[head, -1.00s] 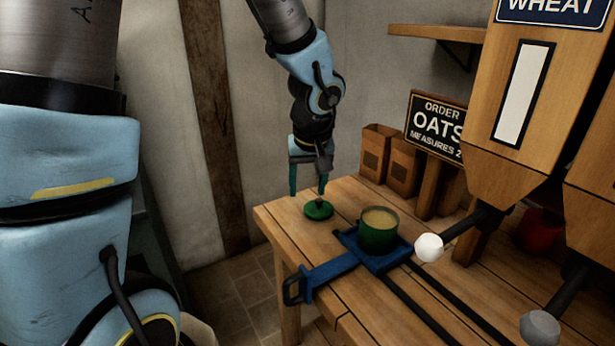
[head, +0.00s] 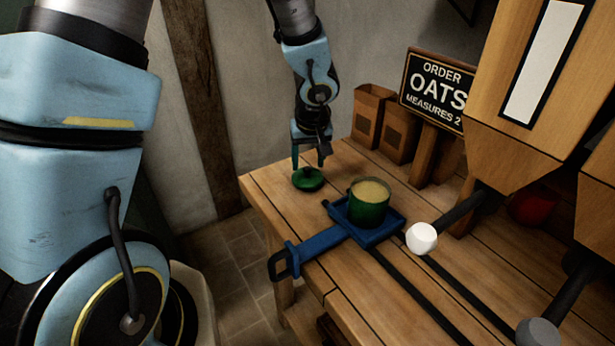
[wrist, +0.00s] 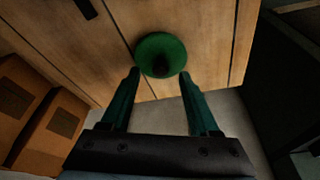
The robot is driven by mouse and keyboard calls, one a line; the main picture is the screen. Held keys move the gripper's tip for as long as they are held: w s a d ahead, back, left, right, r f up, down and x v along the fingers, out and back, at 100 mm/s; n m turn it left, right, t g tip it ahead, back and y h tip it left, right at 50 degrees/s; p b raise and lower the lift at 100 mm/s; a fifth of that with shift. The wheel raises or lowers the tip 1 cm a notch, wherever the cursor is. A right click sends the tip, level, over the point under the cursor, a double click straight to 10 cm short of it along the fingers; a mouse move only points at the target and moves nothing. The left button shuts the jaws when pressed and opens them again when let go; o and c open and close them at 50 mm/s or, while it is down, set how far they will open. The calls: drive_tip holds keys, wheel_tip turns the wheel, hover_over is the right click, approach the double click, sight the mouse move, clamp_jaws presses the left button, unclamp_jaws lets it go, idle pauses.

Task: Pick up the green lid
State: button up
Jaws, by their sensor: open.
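The green lid (head: 308,180) is a round disc with a dark knob on top. It lies flat on the wooden table near its far left corner. In the wrist view the lid (wrist: 161,56) is just ahead of the fingertips, with its knob roughly between their lines. My gripper (head: 308,161) is open and points down over the lid. Its two green fingers (wrist: 157,74) are apart with nothing between them. In the head view I cannot tell whether a fingertip touches the lid. A green cup (head: 369,206) full of pale grain stands open to the right of the lid.
The cup stands on a blue sliding tray (head: 312,247) with a handle, set on dark rails. A wooden hopper (head: 510,130) with a white-knobbed lever (head: 422,238) is at right. The table (head: 275,205) around the lid is clear.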

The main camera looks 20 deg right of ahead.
sight(307, 175)
drive_tip(key=shift+x, duration=1.25)
clamp_jaws()
